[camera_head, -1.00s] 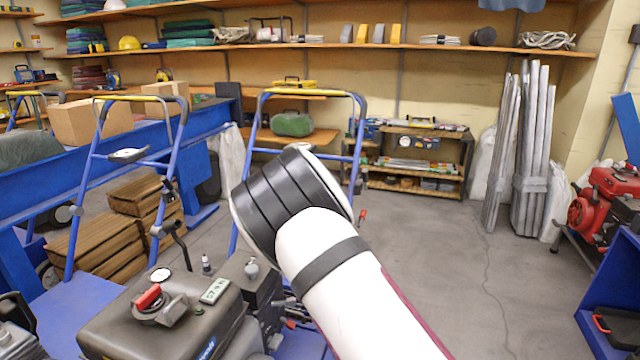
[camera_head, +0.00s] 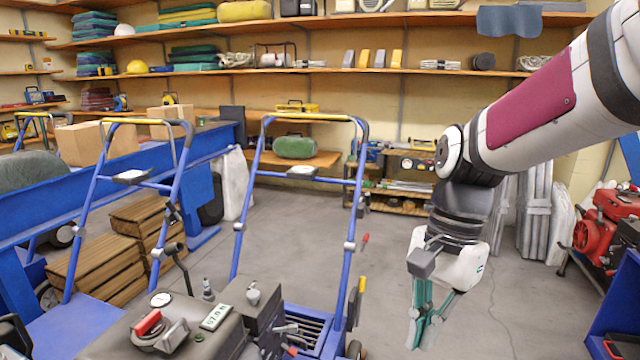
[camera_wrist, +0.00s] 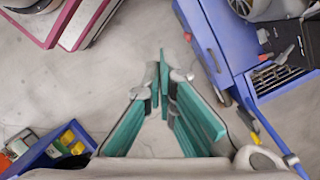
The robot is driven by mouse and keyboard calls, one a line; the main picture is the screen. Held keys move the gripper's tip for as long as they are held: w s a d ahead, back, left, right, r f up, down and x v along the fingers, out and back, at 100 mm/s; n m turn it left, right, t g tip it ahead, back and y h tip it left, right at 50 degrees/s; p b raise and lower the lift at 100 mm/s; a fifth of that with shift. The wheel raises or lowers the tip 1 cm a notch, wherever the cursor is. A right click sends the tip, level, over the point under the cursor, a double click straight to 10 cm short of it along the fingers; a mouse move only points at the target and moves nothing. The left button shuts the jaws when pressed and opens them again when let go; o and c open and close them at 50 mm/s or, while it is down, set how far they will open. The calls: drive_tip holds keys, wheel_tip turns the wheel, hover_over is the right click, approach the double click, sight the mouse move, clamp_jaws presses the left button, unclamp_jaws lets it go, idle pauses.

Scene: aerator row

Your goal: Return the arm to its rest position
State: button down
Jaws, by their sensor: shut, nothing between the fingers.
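My gripper (camera_head: 418,345) hangs pointing down at the right of the head view, over bare floor. Its teal fingers are together and hold nothing. My white arm with a dark red band comes in from the upper right and bends down at the elbow. In the wrist view the teal fingertips (camera_wrist: 164,62) meet above the grey floor. The gripper is apart from the blue aerator machine (camera_head: 330,335), which stands to its left in the head view.
The machine's dark engine top (camera_head: 185,335) with a red cap fills the lower left. A red engine (camera_head: 605,225) and blue rack (camera_head: 610,315) stand at the right. A low shelf cart (camera_head: 400,180) is at the back. The grey floor (camera_head: 300,215) between is clear.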

drive_tip(key=s+d+r+n+t+h, duration=0.15)
drive_tip(key=s+n, duration=0.35)
drive_tip(key=s, duration=0.6)
drive_tip(key=s+d+r+n+t, duration=0.1)
drive_tip(key=s+d+n, duration=0.25)
drive_tip(key=s, duration=0.65)
wheel_tip(320, 180, up, 36)
drive_tip(key=n+t+p, duration=0.1)
drive_tip(key=t+p, duration=0.2)
drive_tip(key=p, duration=3.1)
drive_tip(key=shift+f+t, duration=0.25)
drive_tip(key=shift+t, duration=0.1)
